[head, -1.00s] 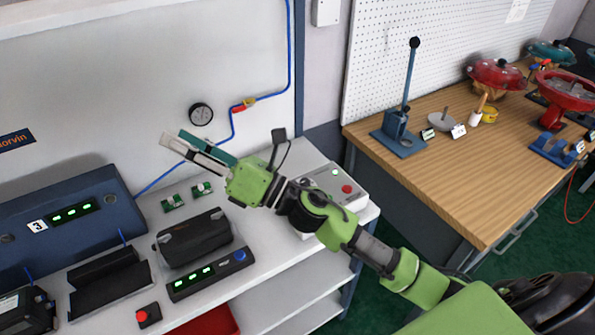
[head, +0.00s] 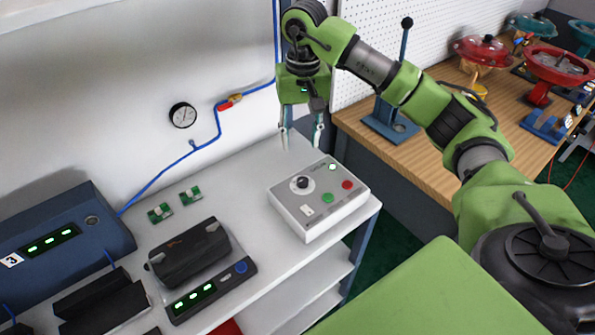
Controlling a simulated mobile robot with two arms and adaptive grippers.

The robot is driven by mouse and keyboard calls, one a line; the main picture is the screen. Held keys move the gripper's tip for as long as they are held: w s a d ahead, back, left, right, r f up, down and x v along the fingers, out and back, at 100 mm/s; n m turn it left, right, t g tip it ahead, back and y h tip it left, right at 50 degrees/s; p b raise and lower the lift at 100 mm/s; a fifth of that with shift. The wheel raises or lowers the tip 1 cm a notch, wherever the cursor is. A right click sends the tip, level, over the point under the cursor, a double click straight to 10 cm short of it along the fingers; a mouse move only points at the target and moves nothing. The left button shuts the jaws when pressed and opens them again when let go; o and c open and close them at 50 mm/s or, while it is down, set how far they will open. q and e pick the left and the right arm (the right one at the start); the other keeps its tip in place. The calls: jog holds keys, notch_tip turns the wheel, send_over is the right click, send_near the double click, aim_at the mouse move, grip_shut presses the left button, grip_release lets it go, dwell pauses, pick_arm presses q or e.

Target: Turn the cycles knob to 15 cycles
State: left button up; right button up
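A light grey control box (head: 319,211) sits on the white bench, right of the middle of the head view. On its top is a black knob (head: 302,182) on a round white dial; its markings are too small to read. A green button, a red button, a small lit green display (head: 333,167) and a white switch are also on the top. My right gripper (head: 301,141) points down behind and above the box, apart from the knob. Its two fingers are spread with nothing between them. My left gripper is not in view.
A dark positioner (head: 188,252) and a display unit with a blue button (head: 212,289) stand left of the box. A blue press (head: 391,123) stands on the wooden table at right.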

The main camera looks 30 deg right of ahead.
aim_at(303, 179)
jog(key=f+p, duration=0.1)
jog(key=f, duration=0.3)
jog(key=f+p, duration=0.1)
jog(key=f, duration=0.3)
jog(key=f+p, duration=0.2)
jog(key=f, duration=0.2)
jog(key=shift+s+d+f, duration=0.2)
jog(key=shift+d+f, duration=0.05)
jog(key=shift+f, duration=0.5)
jog(key=shift+c, duration=0.3)
grip_shut()
